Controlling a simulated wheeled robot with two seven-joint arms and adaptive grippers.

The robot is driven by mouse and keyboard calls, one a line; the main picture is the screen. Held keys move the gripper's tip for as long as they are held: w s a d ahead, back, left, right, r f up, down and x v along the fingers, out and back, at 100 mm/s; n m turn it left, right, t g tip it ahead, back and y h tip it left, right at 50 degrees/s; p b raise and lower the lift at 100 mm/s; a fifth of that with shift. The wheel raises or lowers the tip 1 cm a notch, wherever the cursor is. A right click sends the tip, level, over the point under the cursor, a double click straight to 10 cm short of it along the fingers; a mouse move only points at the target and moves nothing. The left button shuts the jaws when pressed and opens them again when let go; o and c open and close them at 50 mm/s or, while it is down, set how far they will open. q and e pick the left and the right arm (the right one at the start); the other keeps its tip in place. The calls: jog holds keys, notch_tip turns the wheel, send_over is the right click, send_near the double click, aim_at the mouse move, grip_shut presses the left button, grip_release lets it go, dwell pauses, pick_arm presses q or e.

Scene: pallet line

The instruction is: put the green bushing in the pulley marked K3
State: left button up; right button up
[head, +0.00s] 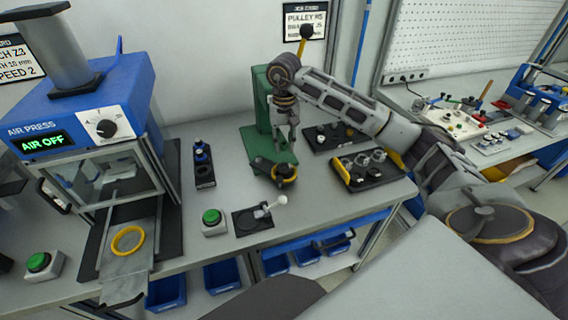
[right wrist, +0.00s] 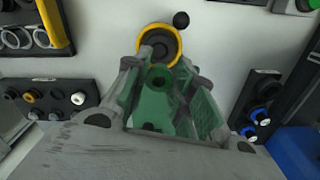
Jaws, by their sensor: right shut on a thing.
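My right gripper (head: 292,141) hangs pointing down in front of the green hand press, above its base. In the right wrist view its fingers (right wrist: 158,72) are closed around a green bushing (right wrist: 159,77) with a dark hole in the top. The bushing is hard to tell from the green press behind it. A dark pulley with a yellow ring (head: 284,173) sits at the front of the press base; it also shows in the wrist view (right wrist: 160,44), beyond the fingertips. I cannot read any K3 mark on a pulley. My left gripper is out of view.
The green press (head: 260,110) stands close to my right arm. A tray of pulleys (head: 372,179) and a tray of small bushings (head: 318,145) lie to its right. A rack with blue parts (head: 204,175), a green button (head: 212,217) and the air press (head: 75,110) are left.

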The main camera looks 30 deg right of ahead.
aim_at(284, 150)
notch_tip(284, 150, down, 3)
jog(key=shift+f, duration=1.1)
notch_tip(284, 150, down, 2)
jog(key=shift+f+p, duration=0.15)
jog(key=shift+p, duration=0.15)
jog(key=shift+f, duration=0.65)
jog(key=o, duration=0.6)
jog(key=shift+o, duration=0.6)
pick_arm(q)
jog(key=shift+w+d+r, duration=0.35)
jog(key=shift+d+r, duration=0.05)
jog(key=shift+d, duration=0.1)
